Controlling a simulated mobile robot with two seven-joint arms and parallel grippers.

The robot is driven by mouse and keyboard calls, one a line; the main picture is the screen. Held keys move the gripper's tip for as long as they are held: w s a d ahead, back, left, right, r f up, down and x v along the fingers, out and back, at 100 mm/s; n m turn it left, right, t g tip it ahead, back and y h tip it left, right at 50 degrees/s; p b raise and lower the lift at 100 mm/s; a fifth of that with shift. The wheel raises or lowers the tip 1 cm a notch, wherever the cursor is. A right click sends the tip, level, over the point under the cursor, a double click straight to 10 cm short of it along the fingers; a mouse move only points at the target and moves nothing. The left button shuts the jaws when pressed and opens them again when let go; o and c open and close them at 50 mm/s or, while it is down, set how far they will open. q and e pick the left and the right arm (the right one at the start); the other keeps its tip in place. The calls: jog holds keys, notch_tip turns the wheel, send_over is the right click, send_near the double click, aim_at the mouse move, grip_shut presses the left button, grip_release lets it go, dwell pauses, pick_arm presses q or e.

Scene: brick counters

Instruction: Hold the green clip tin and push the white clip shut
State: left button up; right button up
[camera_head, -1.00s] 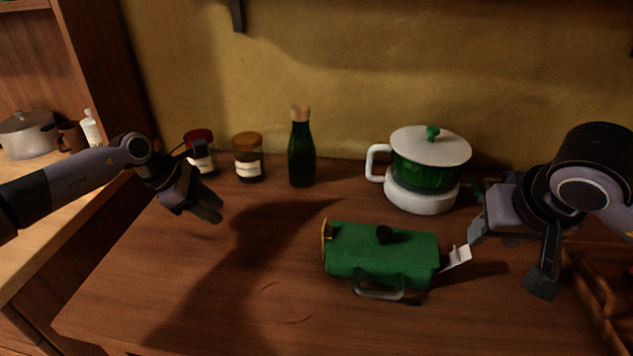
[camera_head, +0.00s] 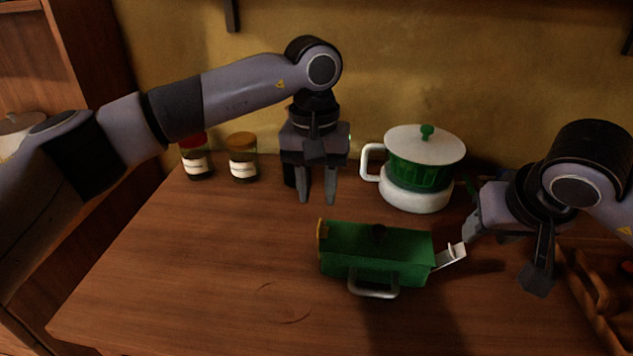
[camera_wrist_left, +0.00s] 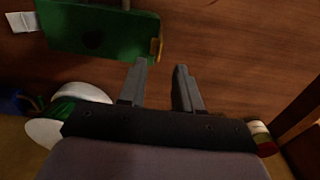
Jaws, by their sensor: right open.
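The green clip tin (camera_head: 375,253) lies on the brown counter, with a grey handle on its near side and a dark knob on top. The white clip (camera_head: 451,256) sticks out at its right end, tilted up and away from the body. The tin (camera_wrist_left: 97,30) and clip (camera_wrist_left: 22,21) also show in the left wrist view. My left gripper (camera_head: 317,201) is open and empty, pointing down above the counter behind the tin's left end. Its fingers (camera_wrist_left: 161,75) point toward the tin's yellow-edged end.
A white-and-green lidded pot (camera_head: 418,203) stands behind the tin to the right. Two jars, one red-lidded (camera_head: 197,164) and one orange-lidded (camera_head: 243,163), stand at the back left. A wooden rack (camera_head: 592,290) is at the right edge. The counter's left front is clear.

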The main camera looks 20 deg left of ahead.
aim_at(319, 225)
pick_arm(q)
notch_tip(319, 225, down, 6)
jog(key=shift+d+f, duration=0.1)
jog(key=shift+f, duration=0.15)
grip_shut()
pick_arm(e)
jog(key=c, duration=0.7)
jog(key=shift+w+f+g, duration=0.15)
jog(key=shift+w+g, duration=0.25)
jog(key=shift+w, duration=0.2)
grip_shut()
jog(key=shift+w+d+g, duration=0.6)
jog(key=shift+w+g, duration=0.7)
jog(key=shift+w, duration=0.9)
jog(key=shift+h, duration=0.3)
jog(key=shift+s+x, duration=0.25)
jog(key=shift+x, duration=1.05)
jog(key=shift+s+x, duration=0.3)
jog(key=shift+x, duration=0.95)
jog(key=shift+s+x, duration=0.25)
jog(key=shift+x, duration=1.05)
jog(key=shift+f, duration=0.2)
